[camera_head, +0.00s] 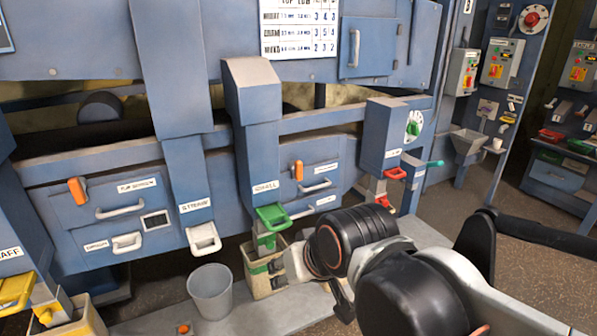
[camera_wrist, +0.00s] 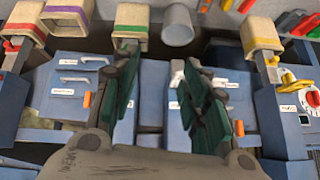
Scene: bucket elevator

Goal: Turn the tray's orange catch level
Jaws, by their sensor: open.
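Two orange catches show on the blue machine front in the head view. The right catch (camera_head: 298,170) also stands upright, on the right tray front (camera_head: 325,155). Orange catches also show in the wrist view, at left (camera_wrist: 86,99) and right (camera_wrist: 238,128). My gripper (camera_wrist: 160,62) is open and empty, its dark green-padded fingers apart in front of the machine. It touches neither catch. In the head view its fingers are hard to make out near the lower bin.
A grey bucket (camera_head: 210,291) and a green-banded bin (camera_head: 261,280) stand below the spouts. Open floor lies at the right.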

